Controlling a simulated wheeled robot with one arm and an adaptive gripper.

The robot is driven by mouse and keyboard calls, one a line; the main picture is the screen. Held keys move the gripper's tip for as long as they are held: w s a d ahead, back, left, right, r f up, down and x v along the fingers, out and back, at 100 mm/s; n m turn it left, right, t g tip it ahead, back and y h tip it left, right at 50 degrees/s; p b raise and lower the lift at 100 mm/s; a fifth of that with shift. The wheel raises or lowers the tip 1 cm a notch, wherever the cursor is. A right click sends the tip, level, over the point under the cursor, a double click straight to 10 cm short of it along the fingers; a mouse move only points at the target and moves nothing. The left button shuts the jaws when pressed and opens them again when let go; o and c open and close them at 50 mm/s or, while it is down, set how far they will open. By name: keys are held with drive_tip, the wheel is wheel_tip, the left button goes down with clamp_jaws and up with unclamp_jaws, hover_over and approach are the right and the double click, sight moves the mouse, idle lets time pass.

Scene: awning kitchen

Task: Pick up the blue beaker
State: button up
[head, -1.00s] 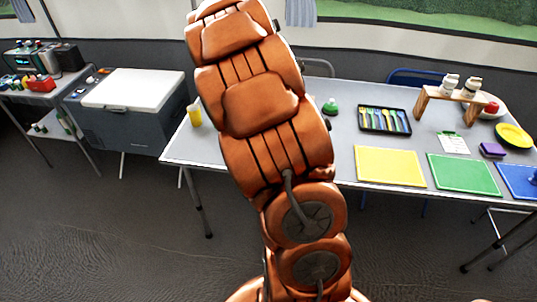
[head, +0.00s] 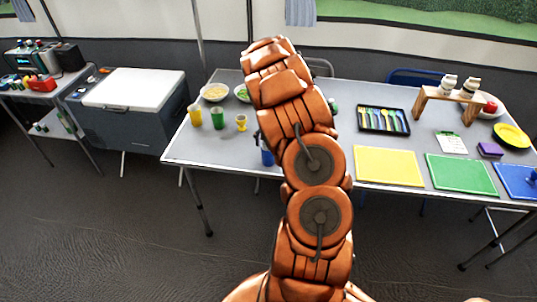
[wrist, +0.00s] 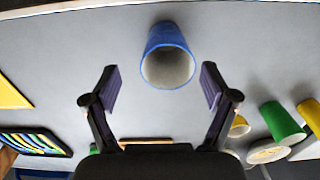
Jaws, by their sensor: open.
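The blue beaker (head: 266,156) stands on the grey table (head: 237,160) near its front edge, partly hidden by my arm in the head view. In the wrist view the blue beaker (wrist: 167,50) is at the top centre, with its open rim facing the camera and its inside looking empty. My gripper (wrist: 160,80) is open, with one finger on each side below the beaker in the picture. The beaker is ahead of the gap between the fingertips, and neither finger appears to touch it. In the head view my gripper is mostly hidden behind my arm.
Left of the blue beaker stand a yellow cup (head: 195,116), a green cup (head: 217,118) and a small yellow goblet (head: 241,123). A bowl (head: 215,92) is behind them. A cutlery tray (head: 384,120) and a yellow mat (head: 389,166) lie to the right.

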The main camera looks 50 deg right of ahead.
drive_tip(key=shift+w+a+f+p, duration=0.15)
drive_tip(key=shift+f+p, duration=0.4)
drive_tip(key=shift+f, duration=0.2)
drive_tip(key=shift+w+a+f+p, duration=0.1)
drive_tip(key=shift+f+p, duration=0.4)
drive_tip(key=shift+f, duration=0.2)
drive_tip(key=shift+f+p, duration=0.3)
drive_tip(key=shift+f, duration=0.95)
drive_tip(key=shift+c, duration=0.2)
drive_tip(key=c, duration=1.3)
drive_tip(key=shift+r, duration=0.1)
